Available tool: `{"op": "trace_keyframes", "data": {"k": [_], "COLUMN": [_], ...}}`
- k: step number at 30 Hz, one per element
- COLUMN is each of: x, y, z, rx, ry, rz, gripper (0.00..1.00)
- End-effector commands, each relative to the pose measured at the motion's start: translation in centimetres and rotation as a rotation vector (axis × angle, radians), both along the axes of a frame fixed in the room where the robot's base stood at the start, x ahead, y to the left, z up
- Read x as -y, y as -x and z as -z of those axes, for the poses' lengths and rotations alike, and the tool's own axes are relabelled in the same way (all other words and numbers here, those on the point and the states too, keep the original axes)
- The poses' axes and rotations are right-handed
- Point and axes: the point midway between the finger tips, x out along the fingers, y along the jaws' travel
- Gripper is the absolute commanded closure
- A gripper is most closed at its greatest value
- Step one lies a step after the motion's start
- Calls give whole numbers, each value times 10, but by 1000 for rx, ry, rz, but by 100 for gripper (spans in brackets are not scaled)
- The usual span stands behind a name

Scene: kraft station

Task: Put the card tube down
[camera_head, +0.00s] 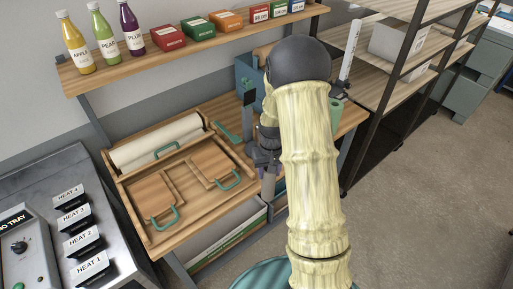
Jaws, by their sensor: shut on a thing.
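A blue box (246,72) stands behind my gripper. Bottles and small boxes line the shelf (110,72) above.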

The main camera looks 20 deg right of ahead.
Motion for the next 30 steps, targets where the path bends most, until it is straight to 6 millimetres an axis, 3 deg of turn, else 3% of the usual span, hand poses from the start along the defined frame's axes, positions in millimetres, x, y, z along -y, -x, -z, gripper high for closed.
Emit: {"op": "trace_keyframes", "data": {"k": [1,5,12,15,19,30], "x": [-5,-19,-59,-71,-78,-78], "y": [-1,-2,1,4,5,5], "z": [17,49,141,169,181,180], "rx": [-3,-4,-8,-4,0,0], "ry": [0,0,3,7,9,9], "rz": [-7,-24,-74,-89,-97,-97], "gripper": [70,70,70,70,70,70]}}
